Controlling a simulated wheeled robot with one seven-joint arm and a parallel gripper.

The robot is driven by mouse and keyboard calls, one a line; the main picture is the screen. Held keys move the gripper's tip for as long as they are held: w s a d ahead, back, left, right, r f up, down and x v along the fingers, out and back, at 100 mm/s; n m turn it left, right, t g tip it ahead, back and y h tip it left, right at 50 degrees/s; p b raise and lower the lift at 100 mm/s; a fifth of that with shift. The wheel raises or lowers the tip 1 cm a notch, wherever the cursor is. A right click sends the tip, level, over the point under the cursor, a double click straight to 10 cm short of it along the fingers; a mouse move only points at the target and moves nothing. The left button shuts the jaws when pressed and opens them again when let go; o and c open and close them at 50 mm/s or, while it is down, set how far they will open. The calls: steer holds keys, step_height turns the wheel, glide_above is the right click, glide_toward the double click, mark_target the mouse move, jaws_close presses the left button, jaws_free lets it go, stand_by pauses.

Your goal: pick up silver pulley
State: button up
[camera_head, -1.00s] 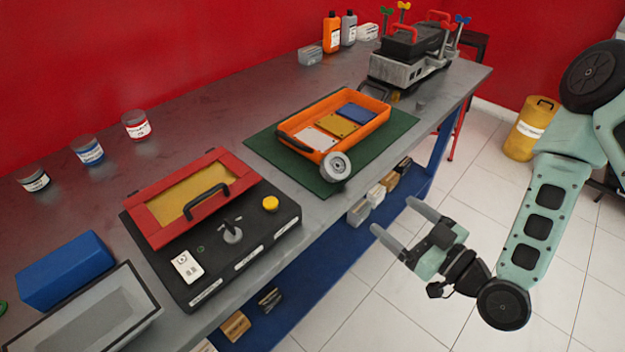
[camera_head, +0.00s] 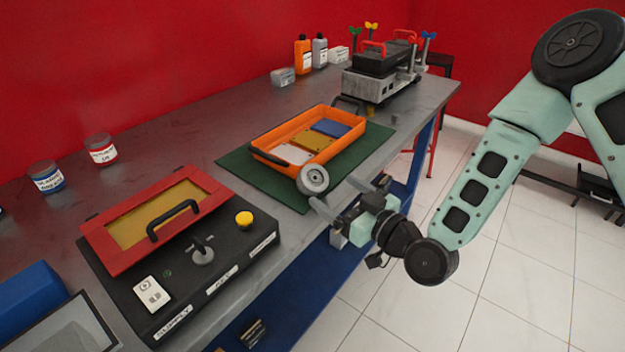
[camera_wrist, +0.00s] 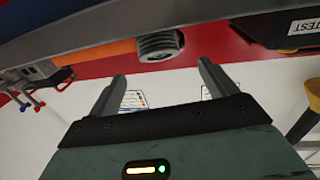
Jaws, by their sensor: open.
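The silver pulley (camera_head: 313,179) is a grey grooved wheel with a dark hub. It stands on edge at the front end of the orange tray (camera_head: 290,166), on the green mat near the bench's front edge. In the wrist view the pulley (camera_wrist: 160,45) shows above and between my fingers, apart from them. My gripper (camera_head: 338,195) is open and empty, just right of and slightly below the pulley in the head view. The two fingers also show in the wrist view (camera_wrist: 160,92), pointing towards the bench edge.
The tray holds blue, yellow and white plates. A black control box (camera_head: 190,262) with a yellow knob and red-framed lid stands to the left. An engine trainer (camera_head: 375,85) stands at the back. A blue shelf (camera_head: 290,290) lies under the bench. Open floor is at right.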

mark_target(317, 179)
steer(key=shift+p+x, duration=0.45)
steer(key=shift+x, duration=2.3)
steer(key=shift+f, duration=0.2)
steer(key=c, duration=1.5)
steer(key=shift+o, duration=0.2)
steer(key=shift+r, duration=0.1)
